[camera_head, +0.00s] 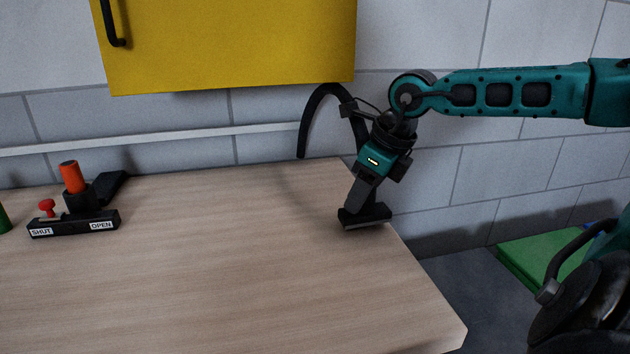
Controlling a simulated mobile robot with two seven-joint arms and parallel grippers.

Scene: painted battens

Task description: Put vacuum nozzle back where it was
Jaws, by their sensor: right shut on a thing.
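The vacuum nozzle (366,217) is a black, flat, wide head near the right edge of the wooden worktop. It is at or just above the surface; I cannot tell if it touches. My right gripper (361,195) reaches down from the upper right, tilted, and is shut on the nozzle. The fingers hide its upper part. A black hose (322,92) arches behind the gripper, with its left end hanging in front of the wall. My left gripper is not in view.
At the worktop's left stands a black base marked SHUT and OPEN (72,225), with a red knob (46,207) and an orange handle (72,177). A yellow cabinet (230,45) hangs above. The worktop's middle (220,260) is clear. A green object (520,255) lies low at right.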

